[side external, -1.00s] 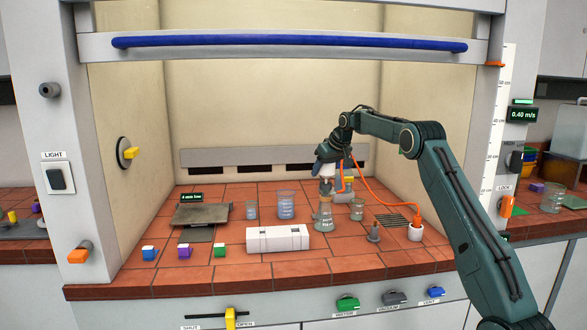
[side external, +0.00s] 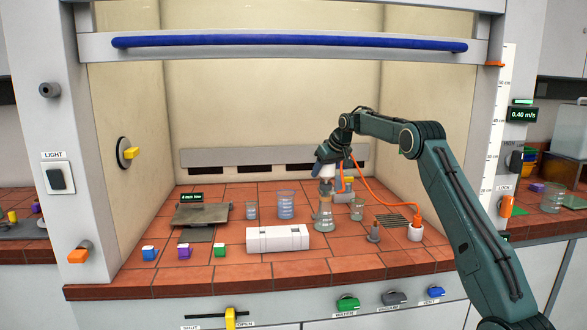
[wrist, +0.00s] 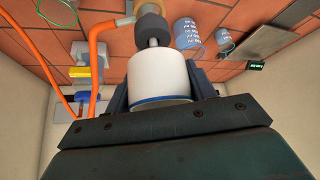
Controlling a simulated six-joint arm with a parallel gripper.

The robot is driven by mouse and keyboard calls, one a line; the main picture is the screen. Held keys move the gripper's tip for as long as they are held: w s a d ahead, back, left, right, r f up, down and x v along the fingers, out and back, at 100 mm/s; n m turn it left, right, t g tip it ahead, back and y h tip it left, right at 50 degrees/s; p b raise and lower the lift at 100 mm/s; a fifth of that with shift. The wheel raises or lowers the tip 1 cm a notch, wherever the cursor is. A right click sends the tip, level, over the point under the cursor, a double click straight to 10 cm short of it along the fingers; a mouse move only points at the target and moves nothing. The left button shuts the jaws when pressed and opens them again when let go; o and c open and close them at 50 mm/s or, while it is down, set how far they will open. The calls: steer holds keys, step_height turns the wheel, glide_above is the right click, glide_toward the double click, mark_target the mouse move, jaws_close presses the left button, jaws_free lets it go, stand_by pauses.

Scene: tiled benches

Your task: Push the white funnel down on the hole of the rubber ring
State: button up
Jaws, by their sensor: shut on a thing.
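The white funnel (wrist: 158,78) is gripped between the fingers of my gripper (wrist: 160,97), wide end toward the palm. Its narrow stem points at the dark grey rubber ring (wrist: 150,20). The stem tip meets the ring's face in the wrist view; how far it is in the hole I cannot tell. The ring sits at the mouth of the glass flask (side external: 325,217) on the tiled bench. In the side view the funnel (side external: 327,171) is upright, directly above the flask.
An orange hose (side external: 374,190) runs close to the right of my gripper. A white box (side external: 277,239) lies left of the flask. Beakers (side external: 286,205) stand further left, and a small beaker (side external: 357,209) stands to the right. A grey plate (side external: 203,214) is at far left.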

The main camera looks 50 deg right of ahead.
steer(key=shift+f, duration=0.75)
steer(key=o, duration=1.2)
steer(key=v, duration=1.3)
steer(key=shift+s+r, duration=0.2)
steer(key=shift+r, duration=0.15)
steer(key=shift+a, duration=0.1)
